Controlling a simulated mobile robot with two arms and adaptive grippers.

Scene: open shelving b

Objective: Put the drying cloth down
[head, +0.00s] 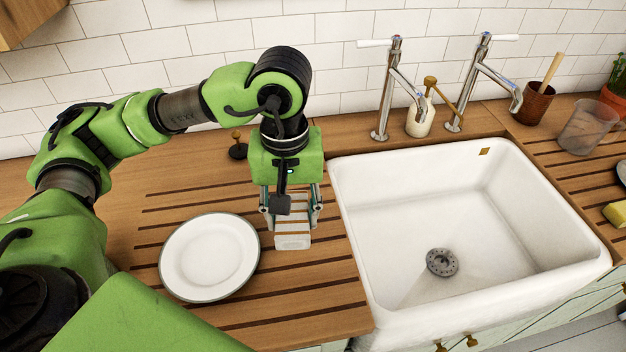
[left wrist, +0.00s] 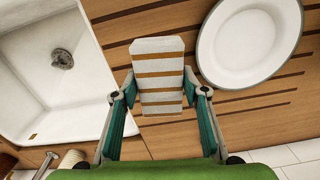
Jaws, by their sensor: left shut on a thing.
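The drying cloth (head: 292,241) is a folded white cloth with tan stripes. It is between the fingers of my left gripper (head: 292,217), which is shut on it and points down over the grooved wooden drainboard (head: 190,200). The cloth also shows in the left wrist view (left wrist: 158,62), with a finger at each side. It is low over the board, between the plate and the sink; I cannot tell whether it touches the wood. Part of it is hidden behind the gripper in the head view. My right gripper is not in view.
A white plate with a dark rim (head: 210,256) lies just left of the cloth. The white sink (head: 350,215) is close on the right. Two taps (head: 385,95) and a soap bottle (head: 420,118) stand behind it. A small dark stand (head: 238,150) is behind the gripper.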

